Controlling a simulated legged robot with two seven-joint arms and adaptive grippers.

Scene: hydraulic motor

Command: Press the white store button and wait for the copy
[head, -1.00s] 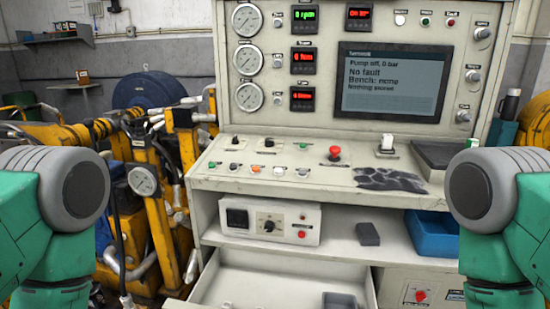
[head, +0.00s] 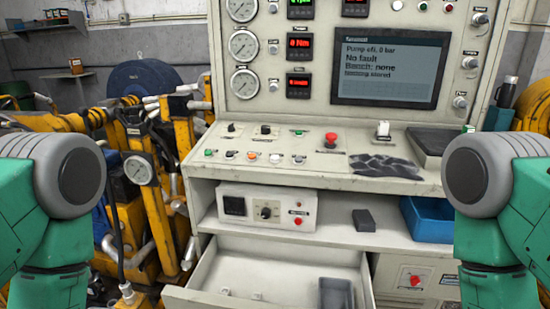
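Several small buttons sit in a row on the console's sloped desk. The terminal screen (head: 390,75) reads pump off, 0 bar, no fault, bench none, and a last line that looks like nothing stored. My two green and grey arms show at the left and right edges. Both grippers are out of view.
A red mushroom button (head: 331,139) and a white switch (head: 383,129) stand further right on the desk. Below are a shelf with a control box (head: 268,206), a blue bin (head: 428,219) and an open drawer (head: 215,270) sticking out. Yellow machinery (head: 150,205) stands left.

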